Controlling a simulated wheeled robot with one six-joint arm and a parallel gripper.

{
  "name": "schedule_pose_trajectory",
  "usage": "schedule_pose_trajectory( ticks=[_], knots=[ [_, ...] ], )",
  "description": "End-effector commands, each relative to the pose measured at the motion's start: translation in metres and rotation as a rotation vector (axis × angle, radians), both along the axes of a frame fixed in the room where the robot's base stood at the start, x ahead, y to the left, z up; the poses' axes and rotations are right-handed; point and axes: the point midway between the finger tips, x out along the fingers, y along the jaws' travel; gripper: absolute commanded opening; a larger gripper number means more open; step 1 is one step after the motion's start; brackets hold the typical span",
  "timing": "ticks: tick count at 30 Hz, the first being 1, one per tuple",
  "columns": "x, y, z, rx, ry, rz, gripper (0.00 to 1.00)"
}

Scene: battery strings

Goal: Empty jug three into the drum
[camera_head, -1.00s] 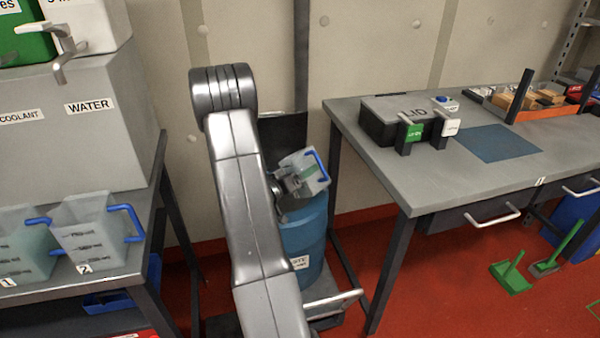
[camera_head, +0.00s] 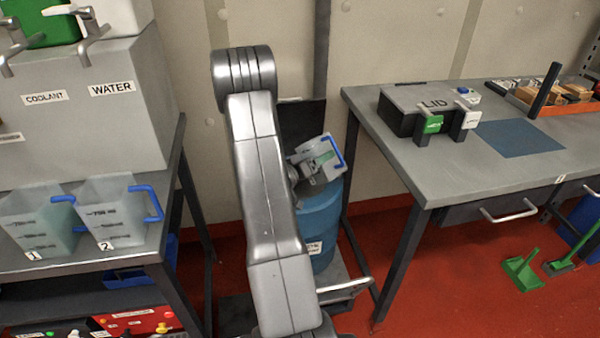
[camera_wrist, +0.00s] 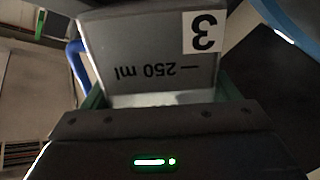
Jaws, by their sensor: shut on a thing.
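Jug three (camera_head: 328,162) is a clear jug with a blue handle, held tilted above the blue drum (camera_head: 322,222). In the wrist view jug three (camera_wrist: 150,45) shows an upside-down "3" label and a 250 ml mark. My gripper (camera_wrist: 160,92) is shut on it, with green finger edges at both sides. In the head view my arm hides part of the gripper and the drum's left side. The drum's opening is hidden behind the jug and arm. I cannot tell whether liquid is flowing.
Jugs one (camera_head: 38,222) and two (camera_head: 108,212) stand on the left bench below a grey tank (camera_head: 95,140). The right table (camera_head: 400,172) carries a lid box (camera_head: 415,108) and a blue mat (camera_head: 518,137). A green dustpan (camera_head: 522,272) lies on the red floor.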

Motion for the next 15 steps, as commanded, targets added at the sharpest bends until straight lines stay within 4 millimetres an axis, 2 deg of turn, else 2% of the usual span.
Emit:
schedule_pose_trajectory(
  ticks=[15],
  knots=[
    [0.0003, 0.0001, 0.0058, -0.021, 0.02, 0.001, 0.45]
  ],
)
